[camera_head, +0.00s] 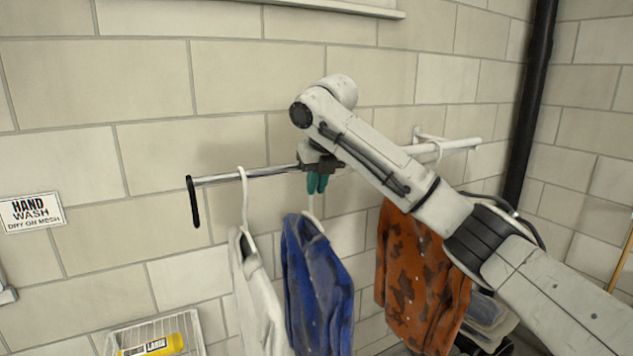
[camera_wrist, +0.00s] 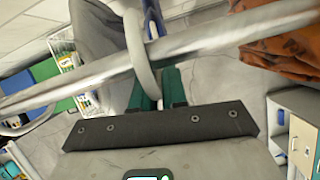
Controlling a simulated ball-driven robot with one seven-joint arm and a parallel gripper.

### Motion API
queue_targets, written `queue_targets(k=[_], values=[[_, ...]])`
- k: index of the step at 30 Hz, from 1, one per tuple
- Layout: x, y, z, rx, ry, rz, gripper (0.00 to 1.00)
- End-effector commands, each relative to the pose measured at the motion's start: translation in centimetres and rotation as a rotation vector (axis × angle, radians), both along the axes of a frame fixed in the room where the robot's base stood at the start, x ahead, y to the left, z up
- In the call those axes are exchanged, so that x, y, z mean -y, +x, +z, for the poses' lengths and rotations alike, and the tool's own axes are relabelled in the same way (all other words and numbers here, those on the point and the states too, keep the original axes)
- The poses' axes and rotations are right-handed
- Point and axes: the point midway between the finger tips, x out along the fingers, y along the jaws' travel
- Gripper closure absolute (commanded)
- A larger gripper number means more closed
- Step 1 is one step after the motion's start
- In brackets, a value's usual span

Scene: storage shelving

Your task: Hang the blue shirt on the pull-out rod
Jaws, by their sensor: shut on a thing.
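The blue shirt (camera_head: 317,275) hangs upright on a white hanger (camera_head: 312,208) below my gripper (camera_head: 317,184). In the wrist view, my gripper (camera_wrist: 157,88) has its green fingers shut on the hanger's hook (camera_wrist: 139,55). The hook crosses the near side of the metal pull-out rod (camera_wrist: 215,40) there; whether the rod bears its weight I cannot tell. In the head view, the rod (camera_head: 270,173) runs level behind my gripper to a black end piece at left. Only a thin blue strip of the shirt (camera_wrist: 153,18) shows in the wrist view.
A white-grey shirt (camera_head: 258,300) hangs from the rod just left of the blue one. An orange-brown patterned shirt (camera_head: 420,275) hangs to the right, partly behind my arm. A black pipe (camera_head: 530,100) is at right.

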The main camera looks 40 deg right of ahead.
Motion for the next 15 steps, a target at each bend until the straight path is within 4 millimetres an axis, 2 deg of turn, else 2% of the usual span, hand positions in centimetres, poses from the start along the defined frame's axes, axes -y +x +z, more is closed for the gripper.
queue_targets(k=[5,6,15], values=[[0.00,0.00,0.07,0.002,-0.001,0.000,1.00],[0.01,0.00,0.07,0.002,-0.001,0.000,0.85],[0.01,-0.01,0.03,0.000,0.000,0.000,0.58]])
